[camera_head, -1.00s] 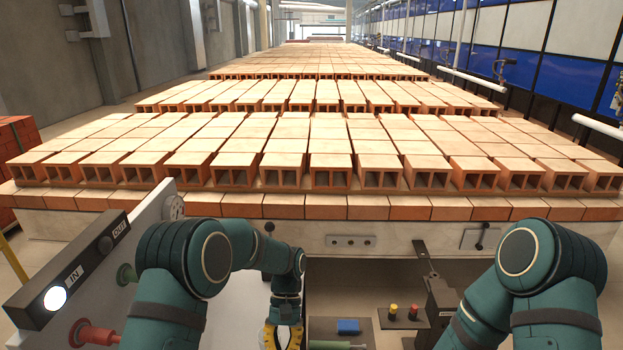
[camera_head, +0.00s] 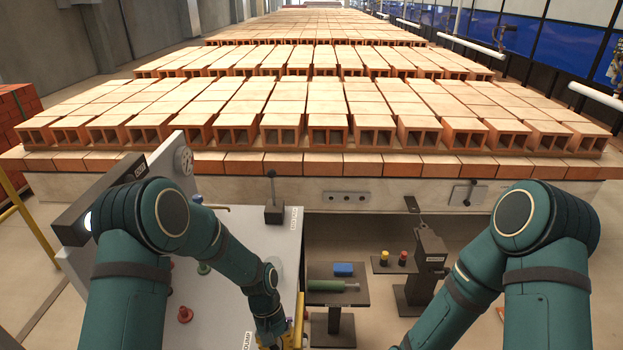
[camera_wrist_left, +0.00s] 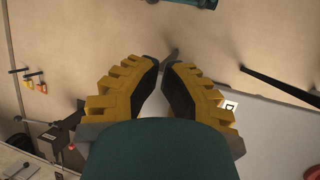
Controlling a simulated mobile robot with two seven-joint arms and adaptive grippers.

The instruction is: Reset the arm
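My left gripper (camera_head: 287,338) is at the bottom centre of the head view, in front of the white slanted panel and left of the small tray stand. Only part of its yellow fingers shows there. In the left wrist view (camera_wrist_left: 163,64) its two yellow fingers with dark pads lean toward each other. A narrow gap shows between the tips, with nothing held. The right arm (camera_head: 525,230) is bent at the right of the head view. Its gripper is below the frame.
The white panel (camera_head: 235,235) carries a green knob (camera_head: 204,268) and a red knob (camera_head: 185,314). A button stand (camera_head: 396,266) is further right. Hollow bricks (camera_head: 330,135) fill the conveyor behind.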

